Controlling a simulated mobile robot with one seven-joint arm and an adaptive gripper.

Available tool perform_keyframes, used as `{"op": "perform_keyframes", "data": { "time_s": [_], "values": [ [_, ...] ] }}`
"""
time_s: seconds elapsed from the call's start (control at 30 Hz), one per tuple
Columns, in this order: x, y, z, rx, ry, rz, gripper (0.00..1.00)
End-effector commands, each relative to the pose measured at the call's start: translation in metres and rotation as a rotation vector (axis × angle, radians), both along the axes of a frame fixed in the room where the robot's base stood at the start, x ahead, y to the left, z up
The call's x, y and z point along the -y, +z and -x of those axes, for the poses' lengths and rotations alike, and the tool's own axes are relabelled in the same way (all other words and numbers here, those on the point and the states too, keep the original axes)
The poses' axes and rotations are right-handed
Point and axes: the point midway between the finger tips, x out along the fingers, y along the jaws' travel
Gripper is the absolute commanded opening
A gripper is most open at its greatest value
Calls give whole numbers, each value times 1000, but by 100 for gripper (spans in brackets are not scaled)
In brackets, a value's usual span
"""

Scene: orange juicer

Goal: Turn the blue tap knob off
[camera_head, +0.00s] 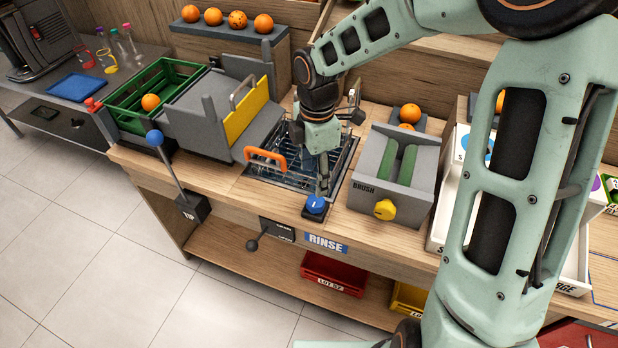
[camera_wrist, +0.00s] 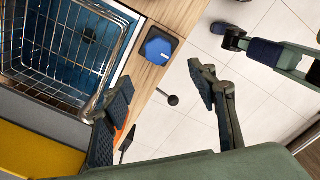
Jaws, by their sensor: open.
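My gripper (camera_head: 323,178) points down just behind the knob, over the right side of the rinse basin. In the wrist view my two fingers (camera_wrist: 160,92) are spread apart with nothing between them. The knob lies beyond the gap between the fingertips and appears apart from them.
A wire basket (camera_wrist: 62,40) with an orange handle (camera_head: 266,158) sits in the basin beside my gripper. The grey BRUSH unit (camera_head: 380,188) with a yellow knob (camera_head: 385,209) stands to the right. A black lever (camera_head: 252,244) sticks out below the counter.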

Motion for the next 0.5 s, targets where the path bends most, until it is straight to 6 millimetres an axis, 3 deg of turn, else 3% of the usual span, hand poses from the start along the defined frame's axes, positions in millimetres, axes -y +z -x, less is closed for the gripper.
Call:
{"op": "perform_keyframes", "data": {
  "time_s": [0.23, 0.5],
  "values": [
    [11, 0, 3, -16, 16, 21, 53],
    [10, -46, 4, -18, 15, 20, 53]
  ]
}}
